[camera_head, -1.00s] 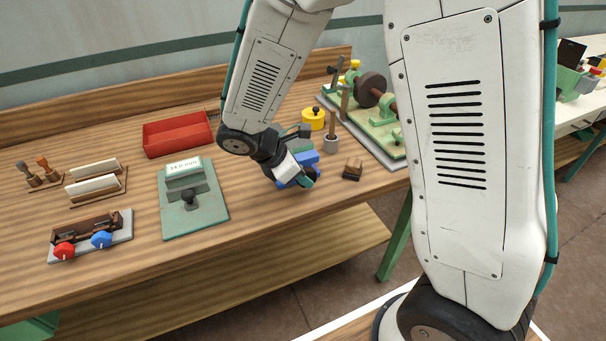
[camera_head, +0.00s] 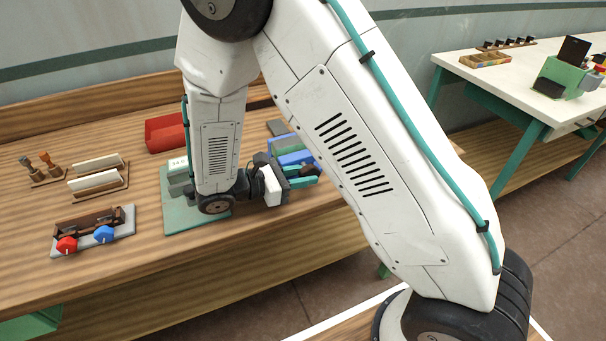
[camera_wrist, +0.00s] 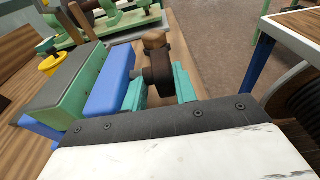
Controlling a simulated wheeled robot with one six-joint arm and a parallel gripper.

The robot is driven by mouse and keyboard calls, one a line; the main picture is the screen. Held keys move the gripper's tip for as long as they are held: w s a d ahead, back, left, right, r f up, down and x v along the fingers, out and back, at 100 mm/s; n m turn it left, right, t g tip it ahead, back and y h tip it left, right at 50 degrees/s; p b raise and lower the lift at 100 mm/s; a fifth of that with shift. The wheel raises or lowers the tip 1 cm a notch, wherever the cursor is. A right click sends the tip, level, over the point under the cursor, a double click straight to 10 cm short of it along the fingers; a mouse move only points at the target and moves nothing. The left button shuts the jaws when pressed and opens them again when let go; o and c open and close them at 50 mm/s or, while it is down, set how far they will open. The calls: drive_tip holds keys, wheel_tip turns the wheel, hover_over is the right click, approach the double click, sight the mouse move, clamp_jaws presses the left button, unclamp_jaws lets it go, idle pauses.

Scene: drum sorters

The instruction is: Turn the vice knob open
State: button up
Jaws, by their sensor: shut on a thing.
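The vice, with blue and green blocks, stands on the wooden bench in the head view (camera_head: 296,157), partly hidden by my arm. In the wrist view its green block (camera_wrist: 68,92) with a grey top and its blue block (camera_wrist: 112,80) are at the left. A dark brown round knob (camera_wrist: 158,72) sits between the teal fingertips of my gripper (camera_wrist: 160,88), which is shut on it. My gripper also shows in the head view (camera_head: 305,176), lying nearly level and pointing right.
A green plate fixture (camera_head: 180,214) stands just left of my wrist. A fixture with red and blue knobs (camera_head: 103,234), white racks (camera_head: 95,180) and a red tray (camera_head: 165,132) are further left. A yellow round thing (camera_wrist: 52,65) lies beyond the vice. Open floor lies right of the bench.

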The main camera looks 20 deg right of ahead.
drive_tip(key=shift+o, duration=0.2)
drive_tip(key=shift+w+h, duration=0.25)
drive_tip(key=shift+h, duration=0.05)
drive_tip(key=o, duration=0.4)
drive_tip(key=shift+o, duration=0.2)
